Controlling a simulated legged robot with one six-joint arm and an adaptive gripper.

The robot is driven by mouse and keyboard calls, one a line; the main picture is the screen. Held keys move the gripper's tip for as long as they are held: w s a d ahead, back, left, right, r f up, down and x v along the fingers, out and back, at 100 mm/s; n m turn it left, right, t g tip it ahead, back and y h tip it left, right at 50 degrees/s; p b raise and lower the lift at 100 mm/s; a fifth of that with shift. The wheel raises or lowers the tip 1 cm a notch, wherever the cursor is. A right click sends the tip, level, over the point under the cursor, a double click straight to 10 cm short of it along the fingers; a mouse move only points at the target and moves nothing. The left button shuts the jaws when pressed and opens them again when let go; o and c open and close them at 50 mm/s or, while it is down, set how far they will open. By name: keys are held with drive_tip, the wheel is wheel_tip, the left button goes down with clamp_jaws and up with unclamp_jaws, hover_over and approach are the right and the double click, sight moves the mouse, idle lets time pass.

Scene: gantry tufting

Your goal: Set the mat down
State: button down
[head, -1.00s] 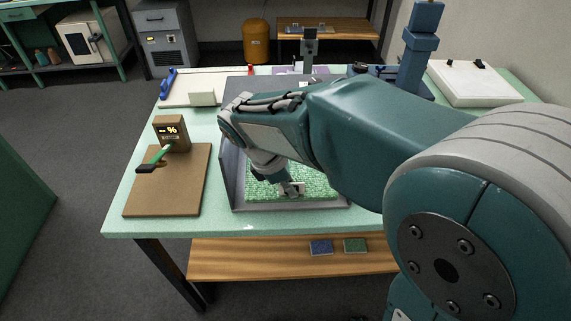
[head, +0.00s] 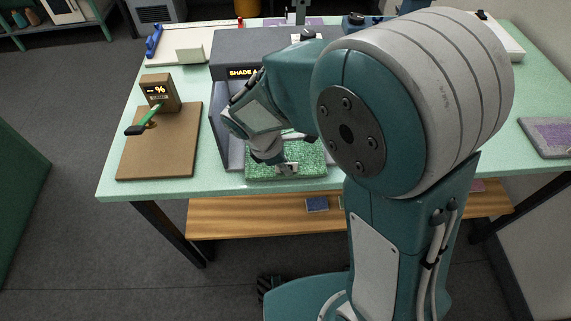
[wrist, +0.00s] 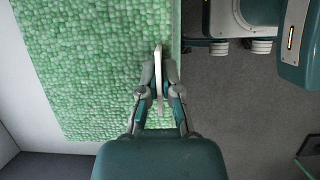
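The green tufted mat (head: 262,172) is at the front opening of the dark grey booth with a SHADE display (head: 225,140), near the table's front edge. My gripper (head: 286,169) is at the mat's front side. In the wrist view my gripper (wrist: 158,90) is closed on a pale upright tab (wrist: 158,65) at the edge of the mat (wrist: 85,65). Grey floor shows beyond that edge. The mat looks held level; I cannot tell its exact gap above the booth floor.
A purple-centred mat (head: 552,135) lies at the right. A lower shelf (head: 235,217) holds a blue swatch (head: 317,204).

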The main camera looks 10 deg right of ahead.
drive_tip(key=c, duration=0.8)
unclamp_jaws()
drive_tip(key=shift+a, duration=0.1)
drive_tip(key=v, duration=1.2)
drive_tip(key=s+d+r+m+t+y, duration=0.2)
drive_tip(key=s+d+r+m, duration=0.1)
drive_tip(key=s+d+m, duration=0.3)
drive_tip(key=s+d+r+m+t+y, duration=0.2)
drive_tip(key=s+d+m, duration=0.4)
drive_tip(key=d+m, duration=0.3)
drive_tip(key=shift+d+r+m+t+y, duration=0.3)
drive_tip(key=shift+r+m+t, duration=0.5)
drive_tip(key=shift+m, duration=0.5)
drive_tip(key=shift+w, duration=0.1)
